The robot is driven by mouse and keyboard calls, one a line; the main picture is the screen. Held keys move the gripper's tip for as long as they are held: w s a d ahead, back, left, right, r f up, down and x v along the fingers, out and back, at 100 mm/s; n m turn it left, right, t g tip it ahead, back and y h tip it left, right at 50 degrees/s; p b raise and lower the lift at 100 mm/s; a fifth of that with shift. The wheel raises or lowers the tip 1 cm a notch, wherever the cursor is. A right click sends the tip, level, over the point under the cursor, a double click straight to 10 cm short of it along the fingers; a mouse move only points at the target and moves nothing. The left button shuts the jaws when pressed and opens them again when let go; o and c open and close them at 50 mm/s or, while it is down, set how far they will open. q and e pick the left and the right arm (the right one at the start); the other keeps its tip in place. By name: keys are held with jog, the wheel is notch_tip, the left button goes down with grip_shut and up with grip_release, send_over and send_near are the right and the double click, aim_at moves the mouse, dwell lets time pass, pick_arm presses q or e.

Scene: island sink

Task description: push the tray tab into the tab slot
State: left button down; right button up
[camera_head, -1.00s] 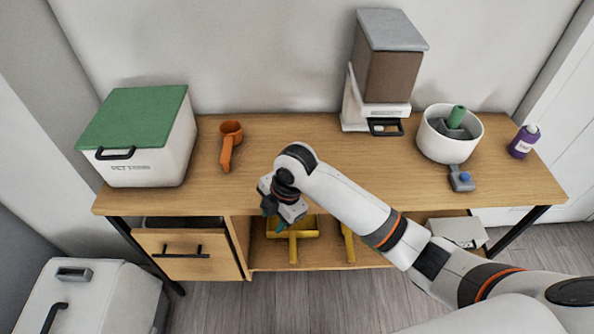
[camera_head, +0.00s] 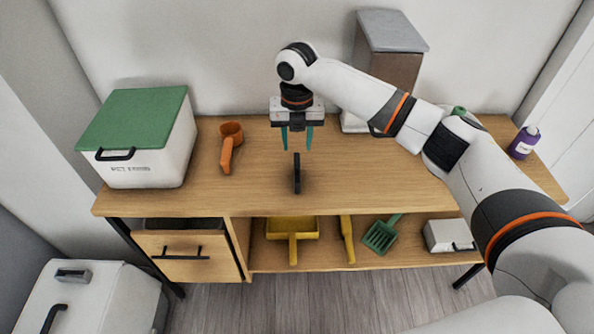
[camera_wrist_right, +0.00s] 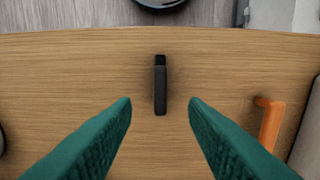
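My right gripper (camera_head: 297,146) hangs pointing down over the middle of the tabletop. Its green fingers are spread and hold nothing. A small black bar-shaped piece (camera_head: 297,174) is on the wood in front of it; I cannot tell whether it is the tray tab. In the right wrist view the black piece (camera_wrist_right: 160,85) lies beyond the gap between the green fingertips (camera_wrist_right: 160,103), apart from both. The brown and white dispenser (camera_head: 388,70) stands at the back right; my arm hides its lower front. No tab slot can be made out. My left gripper is out of view.
An orange scoop (camera_head: 229,146) and a white box with green lid (camera_head: 140,140) stand left on the tabletop (camera_head: 350,185). A purple bottle (camera_head: 523,142) is right. A yellow dustpan (camera_head: 292,228) and green slotted scoop (camera_head: 382,234) are on the lower shelf.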

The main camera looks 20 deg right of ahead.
aim_at(297, 160)
notch_tip(297, 160, down, 7)
jog(key=shift+f, duration=0.15)
grip_shut()
dwell(0.5)
